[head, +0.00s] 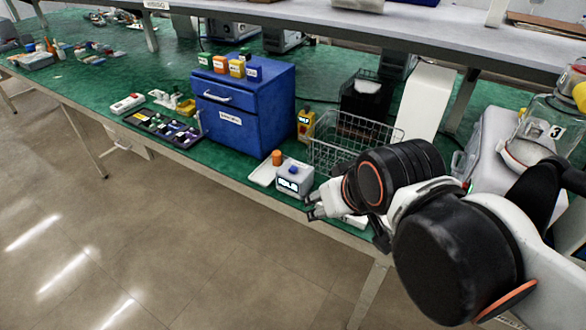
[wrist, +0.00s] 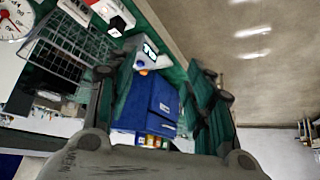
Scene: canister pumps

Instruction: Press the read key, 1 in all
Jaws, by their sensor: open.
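A small grey device (head: 294,180) with a lit display and a blue button (head: 293,170) on top stands near the table's front edge. It also shows in the wrist view (wrist: 149,50), ahead between the fingers. No lettering that says "read" is legible, so I cannot tell for certain which key is the read key. My gripper (head: 314,204) is open and empty, just right of the device and close to it in the head view. In the wrist view its fingers (wrist: 158,74) stand wide apart. A white device with a red part (wrist: 112,14) is at the wrist view's top.
A white tray (head: 261,177) with an orange-capped canister (head: 277,157) lies left of the device. A blue drawer cabinet (head: 240,110) stands behind, with several small containers on top. A wire basket (head: 345,140) stands behind my gripper. The floor in front is clear.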

